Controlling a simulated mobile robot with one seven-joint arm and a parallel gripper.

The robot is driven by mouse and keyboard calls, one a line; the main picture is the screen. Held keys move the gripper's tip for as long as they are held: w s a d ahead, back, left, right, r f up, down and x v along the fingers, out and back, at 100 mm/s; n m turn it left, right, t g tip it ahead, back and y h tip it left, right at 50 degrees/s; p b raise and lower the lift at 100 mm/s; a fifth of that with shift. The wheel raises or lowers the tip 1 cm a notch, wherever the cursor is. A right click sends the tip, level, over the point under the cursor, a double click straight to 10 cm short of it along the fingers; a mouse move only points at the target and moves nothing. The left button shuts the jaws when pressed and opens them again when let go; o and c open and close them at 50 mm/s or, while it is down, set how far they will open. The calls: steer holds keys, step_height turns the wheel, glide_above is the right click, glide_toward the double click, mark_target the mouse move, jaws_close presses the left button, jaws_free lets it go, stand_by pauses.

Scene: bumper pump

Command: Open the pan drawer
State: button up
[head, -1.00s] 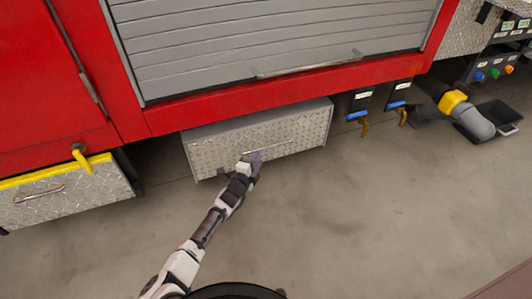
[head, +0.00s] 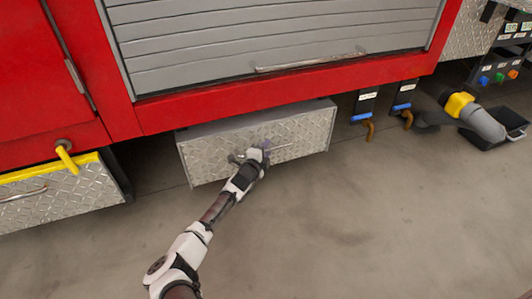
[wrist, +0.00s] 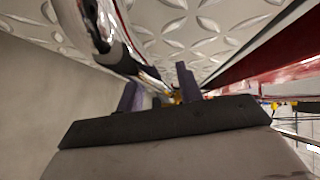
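The drawer (head: 225,158) is a silver diamond-plate box under the red vehicle body, with a plain grey top and a chrome bar handle (head: 285,146) across its front. My gripper (head: 263,151) is at the left part of this handle, close to the drawer front. In the wrist view, the handle (wrist: 118,52) runs down from the top left to between my two purple fingers (wrist: 160,84). The fingers stand apart, with space beside the bar. The handle's far part is hidden behind my gripper, and I cannot tell whether a finger touches it.
A yellow-topped diamond-plate box (head: 65,205) with a yellow lever (head: 66,157) stands at left. A grey roller shutter (head: 260,35) is above. Brown hooked pipes (head: 369,130) and a yellow-and-grey hose fitting (head: 470,110) are at right. The floor (head: 390,220) in front is clear.

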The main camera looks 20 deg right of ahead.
jaws_close()
steer(key=shift+s, duration=0.1)
stand_by(0.3)
